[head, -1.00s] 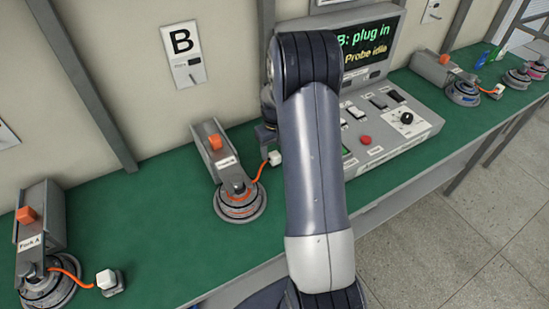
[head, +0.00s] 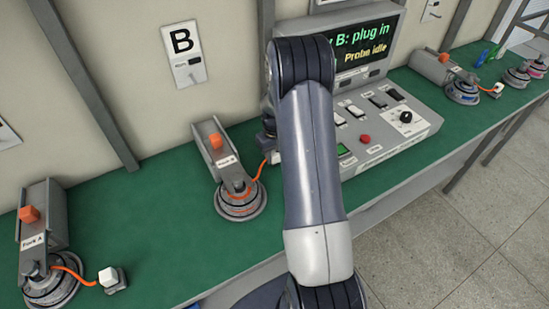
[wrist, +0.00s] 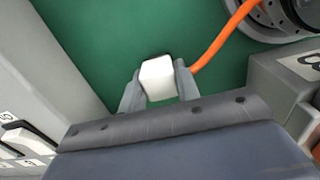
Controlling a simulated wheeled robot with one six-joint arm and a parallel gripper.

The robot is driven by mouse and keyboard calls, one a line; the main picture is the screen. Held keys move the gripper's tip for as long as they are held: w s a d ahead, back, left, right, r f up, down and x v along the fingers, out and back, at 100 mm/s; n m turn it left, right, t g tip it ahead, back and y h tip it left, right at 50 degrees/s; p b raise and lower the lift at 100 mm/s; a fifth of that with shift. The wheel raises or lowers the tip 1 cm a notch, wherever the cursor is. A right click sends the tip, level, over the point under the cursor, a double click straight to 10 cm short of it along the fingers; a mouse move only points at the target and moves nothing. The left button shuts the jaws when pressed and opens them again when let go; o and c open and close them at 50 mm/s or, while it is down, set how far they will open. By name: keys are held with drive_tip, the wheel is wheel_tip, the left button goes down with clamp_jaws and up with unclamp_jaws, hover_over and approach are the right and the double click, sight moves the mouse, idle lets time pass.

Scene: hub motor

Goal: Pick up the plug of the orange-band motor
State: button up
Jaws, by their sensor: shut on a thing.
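The orange-band motor (head: 240,200) sits on the green bench below the B sign, in its grey fork stand. Its orange cord (head: 262,171) runs up to the right and passes behind my arm. In the wrist view the white plug (wrist: 158,80) is between the two fingers of my gripper (wrist: 158,88), which is shut on it. The orange cord (wrist: 222,38) leads from beside the right finger to the motor (wrist: 282,14) at the top right. In the head view my arm hides most of the gripper and plug.
A control console (head: 385,120) with switches and a screen reading "B: plug in" stands close right of my arm. The Fork A motor (head: 52,285), with its white plug (head: 111,280), is at the left. More motors stand far right. Bare green bench (head: 150,215) lies between stands.

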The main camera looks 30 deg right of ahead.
drive_tip(key=c, duration=0.4)
